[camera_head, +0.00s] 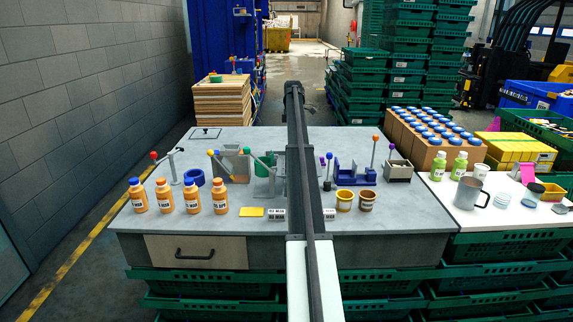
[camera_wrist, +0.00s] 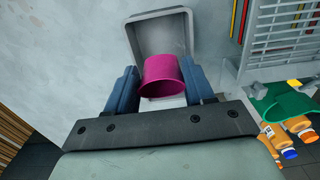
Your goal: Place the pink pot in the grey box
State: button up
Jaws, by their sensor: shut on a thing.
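The pink pot (camera_wrist: 162,83) is between the two blue fingers of my gripper (camera_wrist: 160,68) in the wrist view, and my gripper is shut on it. The pot is tilted in the view, with its open rim toward the camera. The grey box (camera_wrist: 136,42) is open and lies behind the pot in the wrist view. The pot overlaps its opening; I cannot tell how far inside it is. In the head view my arm crosses the middle, and I cannot make out my gripper or this pot there.
A grey rack (camera_wrist: 273,45) and a green funnel-like part (camera_wrist: 290,104) stand right of the box in the wrist view. Orange bottles (camera_head: 164,196) line the table's front left. Yellow and brown cups (camera_head: 344,201) stand right of my arm. A pink item (camera_head: 527,172) is far right.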

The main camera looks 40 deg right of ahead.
jog(key=shift+f, duration=4.8)
jog(key=o, duration=0.9)
jog(key=shift+f, duration=0.15)
jog(key=shift+o, duration=0.2)
notch_tip(320, 180, up, 12)
jog(key=shift+r, duration=0.15)
